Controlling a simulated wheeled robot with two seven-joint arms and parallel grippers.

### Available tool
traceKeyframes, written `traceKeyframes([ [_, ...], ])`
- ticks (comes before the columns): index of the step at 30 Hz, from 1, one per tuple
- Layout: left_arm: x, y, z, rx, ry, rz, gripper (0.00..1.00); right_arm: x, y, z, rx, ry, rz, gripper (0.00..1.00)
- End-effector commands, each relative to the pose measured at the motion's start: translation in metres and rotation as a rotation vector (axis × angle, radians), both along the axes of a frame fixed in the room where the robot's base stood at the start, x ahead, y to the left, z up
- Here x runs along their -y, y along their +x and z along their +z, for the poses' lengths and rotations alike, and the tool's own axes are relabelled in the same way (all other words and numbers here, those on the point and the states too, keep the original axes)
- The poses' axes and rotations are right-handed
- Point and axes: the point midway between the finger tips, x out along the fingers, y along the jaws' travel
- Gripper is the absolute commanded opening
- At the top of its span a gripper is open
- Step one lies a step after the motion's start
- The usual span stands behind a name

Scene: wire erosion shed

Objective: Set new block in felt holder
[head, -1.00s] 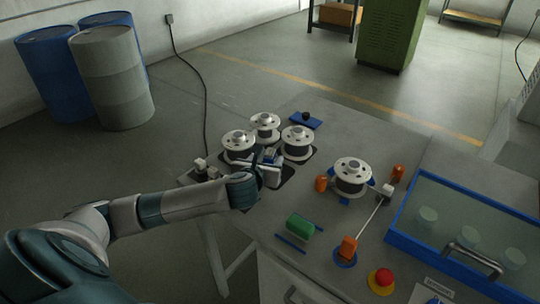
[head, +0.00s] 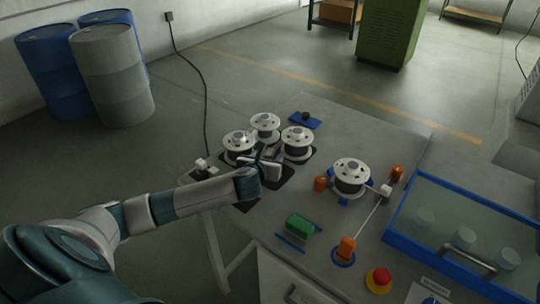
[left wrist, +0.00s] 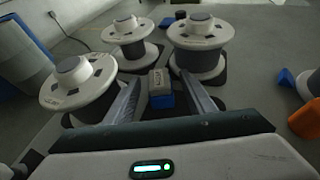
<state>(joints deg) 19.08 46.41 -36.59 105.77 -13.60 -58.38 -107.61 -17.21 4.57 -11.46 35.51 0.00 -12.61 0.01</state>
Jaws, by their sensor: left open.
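A small blue and pale grey block (left wrist: 160,88) stands between the spools, and in the left wrist view it lies between my open fingers. I cannot tell whether the fingers touch it. My left gripper (head: 264,162) is open among the spools in the head view and mostly hides the block there; it also shows in the left wrist view (left wrist: 155,84). A green block (head: 300,226) sits by blue rails (head: 290,243) near the front of the table. I cannot tell for sure which piece is the felt holder. My right gripper is out of view.
Wire spools (head: 239,143) stand close around my left gripper. A blue pad with a dark knob (head: 305,120) lies behind. A blue-framed tank (head: 455,240) and red button (head: 379,277) are at right.

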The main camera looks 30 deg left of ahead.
Motion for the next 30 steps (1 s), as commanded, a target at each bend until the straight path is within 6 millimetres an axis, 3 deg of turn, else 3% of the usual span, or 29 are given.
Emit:
traceKeyframes([
  [15,-0.0008,0.0023,-0.0011,0.0,0.0,0.0,0.5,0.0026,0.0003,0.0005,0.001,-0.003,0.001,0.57],
  [17,-0.0008,0.0023,-0.0011,0.0,0.0,0.0,0.4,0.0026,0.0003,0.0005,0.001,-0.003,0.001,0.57],
  [21,-0.0007,0.0022,-0.0011,0.0,0.0,0.0,0.07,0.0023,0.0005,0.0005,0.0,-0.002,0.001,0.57],
  [24,-0.0008,0.0024,-0.0008,0.001,0.0,0.0,0.02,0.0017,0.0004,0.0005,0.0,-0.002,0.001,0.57],
  [30,-0.0008,0.0025,-0.0003,0.001,0.0,0.0,0.02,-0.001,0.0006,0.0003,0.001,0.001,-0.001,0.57],
])
